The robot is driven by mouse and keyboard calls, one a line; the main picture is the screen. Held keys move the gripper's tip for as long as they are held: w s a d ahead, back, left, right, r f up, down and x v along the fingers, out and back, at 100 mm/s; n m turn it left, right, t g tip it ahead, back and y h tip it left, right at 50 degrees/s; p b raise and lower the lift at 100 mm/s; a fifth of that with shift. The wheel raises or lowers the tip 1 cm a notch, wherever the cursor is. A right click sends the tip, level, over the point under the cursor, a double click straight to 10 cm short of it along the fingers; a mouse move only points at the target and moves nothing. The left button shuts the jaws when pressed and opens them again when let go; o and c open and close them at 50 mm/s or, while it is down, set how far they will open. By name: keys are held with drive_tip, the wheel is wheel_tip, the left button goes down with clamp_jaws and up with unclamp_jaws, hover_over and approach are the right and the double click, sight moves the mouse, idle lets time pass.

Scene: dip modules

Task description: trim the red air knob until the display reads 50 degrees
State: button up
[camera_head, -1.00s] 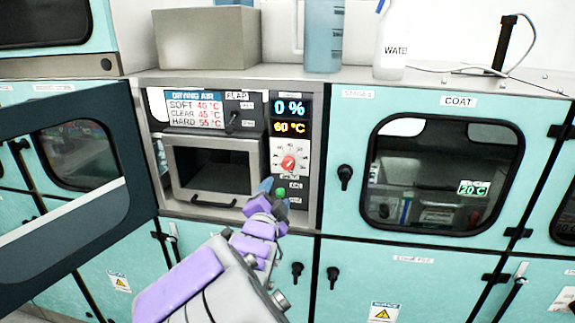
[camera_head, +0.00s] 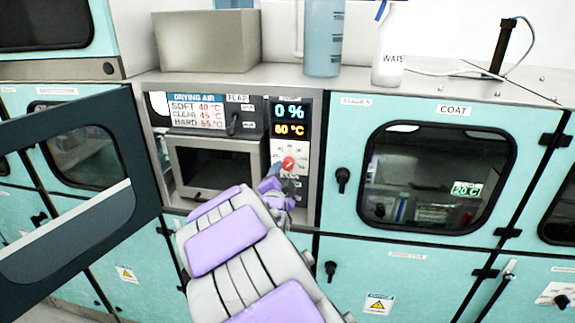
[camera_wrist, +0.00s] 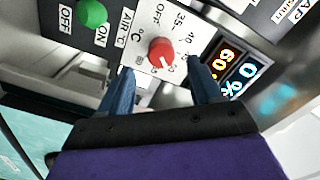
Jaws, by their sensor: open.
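The red air knob (camera_head: 288,164) sits on a white dial plate on the dryer's control panel. In the wrist view the red knob (camera_wrist: 161,52) lies just beyond and between my two blue fingertips, which are apart. My gripper (camera_wrist: 158,78) is open and around or just short of the knob; contact cannot be told. The head view shows my gripper (camera_head: 277,178) just below the dial, partly hidden by my arm. The display (camera_head: 289,129) reads 60 °C in yellow, with 0 % in blue above it.
A green on/off knob (camera_wrist: 92,13) is beside the dial. The flap switch (camera_head: 233,122) is to the left, above the dryer's chamber (camera_head: 215,168). An open dark door (camera_head: 75,190) stands at the left. The coat cabinet (camera_head: 440,180) is to the right.

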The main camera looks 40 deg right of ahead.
sight(287, 167)
drive_tip(key=shift+x, duration=3.55)
drive_tip(key=shift+c, duration=0.2)
drive_tip(key=c, duration=1)
